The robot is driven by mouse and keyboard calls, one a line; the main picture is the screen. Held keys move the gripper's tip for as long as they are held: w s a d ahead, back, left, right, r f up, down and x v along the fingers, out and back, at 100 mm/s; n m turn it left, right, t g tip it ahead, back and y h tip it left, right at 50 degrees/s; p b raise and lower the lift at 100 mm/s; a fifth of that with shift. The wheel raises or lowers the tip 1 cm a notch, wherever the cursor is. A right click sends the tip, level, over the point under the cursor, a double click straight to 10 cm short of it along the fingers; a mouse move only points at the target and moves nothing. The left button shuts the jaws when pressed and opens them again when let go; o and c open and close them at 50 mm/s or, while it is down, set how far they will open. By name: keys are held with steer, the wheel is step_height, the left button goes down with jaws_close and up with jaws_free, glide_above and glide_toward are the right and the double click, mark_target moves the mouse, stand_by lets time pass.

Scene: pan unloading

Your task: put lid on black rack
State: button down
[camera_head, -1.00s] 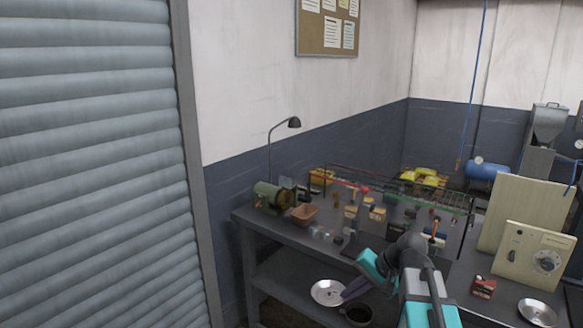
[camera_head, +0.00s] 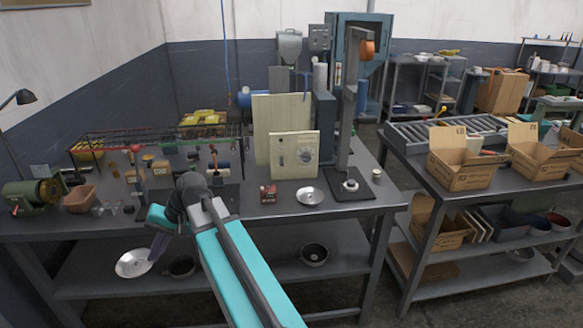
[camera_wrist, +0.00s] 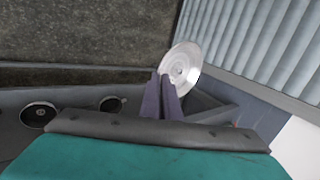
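A round silver lid (camera_head: 133,263) with a small centre knob is held at its edge by my gripper (camera_head: 154,253), in front of the bench's lower shelf at the left. In the wrist view the lid (camera_wrist: 186,65) sits at the tips of the dark fingers (camera_wrist: 168,82), which are close together on its rim. A dark wire rack (camera_head: 125,136) stands along the back left of the bench top, apart from the lid. My arm covers part of the bench in front of it.
A dark pan (camera_head: 181,267) and a pot (camera_head: 314,254) are on the lower shelf. Tools and small parts crowd the bench's left. Open cardboard boxes (camera_head: 463,168) stand on the right table.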

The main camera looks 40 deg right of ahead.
steer(key=s+d+r+m+t+h, duration=0.1)
steer(key=s+d+m+t+h, duration=0.35)
steer(key=d, duration=1.15)
steer(key=d+r+m+g+h, duration=0.15)
steer(key=d+m, duration=0.55)
steer(key=d, duration=0.9)
steer(key=s+d+r+m+h, duration=0.3)
steer(key=s+d+m, duration=0.3)
steer(key=s+d, duration=1.8)
steer(key=shift+d, duration=0.9)
steer(key=w+d+p, duration=0.2)
steer(key=w+d, duration=0.1)
steer(key=d, duration=0.3)
steer(key=w+d+f+p, duration=0.1)
steer(key=w+d+p, duration=0.1)
steer(key=w+d, duration=0.2)
steer(key=shift+w+d+f+p, duration=0.25)
steer(key=shift+d+p, duration=0.05)
steer(key=shift+d, duration=0.75)
steer(key=shift+d, duration=0.1)
